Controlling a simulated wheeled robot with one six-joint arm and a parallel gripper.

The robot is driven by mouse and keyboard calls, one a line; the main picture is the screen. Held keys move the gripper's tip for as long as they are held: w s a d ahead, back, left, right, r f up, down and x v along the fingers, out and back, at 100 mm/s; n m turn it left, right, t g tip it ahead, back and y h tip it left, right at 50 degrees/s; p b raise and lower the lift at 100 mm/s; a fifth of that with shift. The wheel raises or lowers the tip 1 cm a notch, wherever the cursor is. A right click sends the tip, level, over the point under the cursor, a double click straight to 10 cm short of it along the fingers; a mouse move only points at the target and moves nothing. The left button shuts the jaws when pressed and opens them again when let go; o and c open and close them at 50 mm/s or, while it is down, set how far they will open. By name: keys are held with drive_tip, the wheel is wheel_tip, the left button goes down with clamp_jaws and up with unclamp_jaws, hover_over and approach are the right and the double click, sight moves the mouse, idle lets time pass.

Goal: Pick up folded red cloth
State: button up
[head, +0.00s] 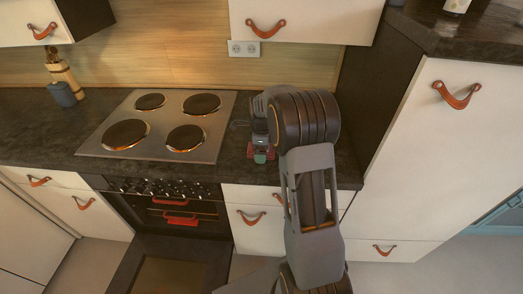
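My gripper (260,146) is small and dark at the end of my arm, low over the dark counter to the right of the stove. Red material (269,152) shows at its fingertips, with a small greenish patch between; this may be the folded red cloth, but the gripper hides most of it. I cannot tell whether the fingers are open or shut, or whether they touch it. Another red piece (181,220) shows at the oven, below the control knobs; I cannot tell whether it is cloth.
A stove top (165,157) with dark burners lies left of my gripper. The oven door (168,275) appears lowered in front. A grey-blue cup (62,94) stands at the far left. A tall white cabinet (440,150) limits the right side.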

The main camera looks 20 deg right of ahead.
drive_tip(key=c, duration=1)
drive_tip(key=shift+r, duration=0.45)
wheel_tip(320, 180, up, 2)
drive_tip(key=shift+r, duration=0.1)
drive_tip(key=s+a+r+b, duration=0.2)
drive_tip(key=s+a+r, duration=0.5)
drive_tip(key=a+r, duration=0.3)
drive_tip(key=shift+a, duration=1)
